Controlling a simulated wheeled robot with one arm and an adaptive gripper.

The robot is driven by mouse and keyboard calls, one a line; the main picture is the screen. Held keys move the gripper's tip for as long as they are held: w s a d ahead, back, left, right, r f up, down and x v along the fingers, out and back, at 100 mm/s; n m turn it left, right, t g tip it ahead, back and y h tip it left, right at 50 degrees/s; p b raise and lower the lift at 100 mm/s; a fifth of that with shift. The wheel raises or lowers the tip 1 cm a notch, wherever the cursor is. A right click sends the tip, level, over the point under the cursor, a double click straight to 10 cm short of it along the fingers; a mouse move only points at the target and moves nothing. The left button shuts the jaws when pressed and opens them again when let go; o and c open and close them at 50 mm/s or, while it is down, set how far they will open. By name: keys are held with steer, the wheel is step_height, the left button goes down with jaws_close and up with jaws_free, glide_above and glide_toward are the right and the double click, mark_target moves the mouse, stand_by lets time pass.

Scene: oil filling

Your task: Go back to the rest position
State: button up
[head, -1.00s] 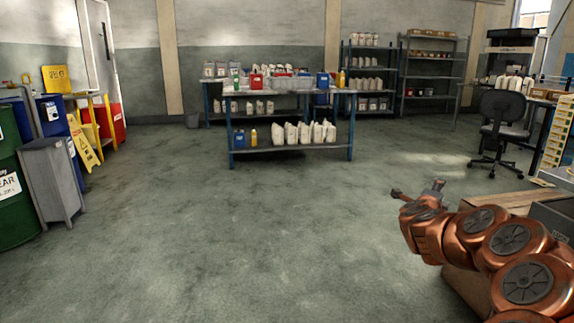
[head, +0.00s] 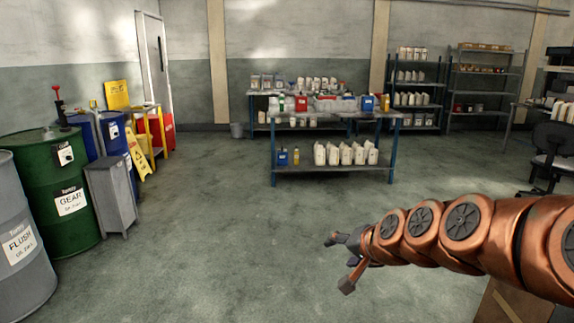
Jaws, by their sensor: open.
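My gripper (head: 338,264) is at the end of my copper-coloured arm, which reaches in from the right side of the head view. Its dark fingers are spread apart with nothing between them. It hangs over open floor (head: 220,230), in front of the blue-legged workbench (head: 333,167) and well apart from it. The gripper points left and a little down.
Left stand a grey drum (head: 22,240), a green drum (head: 55,195), a grey bin (head: 110,197) and a yellow wet-floor sign (head: 136,157). White bottles (head: 346,154) stand on the workbench's lower shelf. An office chair (head: 552,155) is at right. The middle floor is clear.

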steer(key=s+d+r+n+g+h+p, duration=0.1)
steer(key=s+p, duration=0.4)
steer(key=s, duration=0.7)
steer(key=s+d+r+n+g+h+p, duration=0.1)
steer(key=s+g+p, duration=0.4)
steer(key=s, duration=0.7)
steer(key=s+d+r+n+g+h+p, duration=0.2)
steer(key=s+d+r+n+g+p, duration=0.1)
steer(key=s, duration=0.9)
steer(key=shift+d+r+n+g+p, duration=0.35)
steer(key=shift+r+n+g+p, duration=0.35)
steer(key=shift+g+p, duration=0.4)
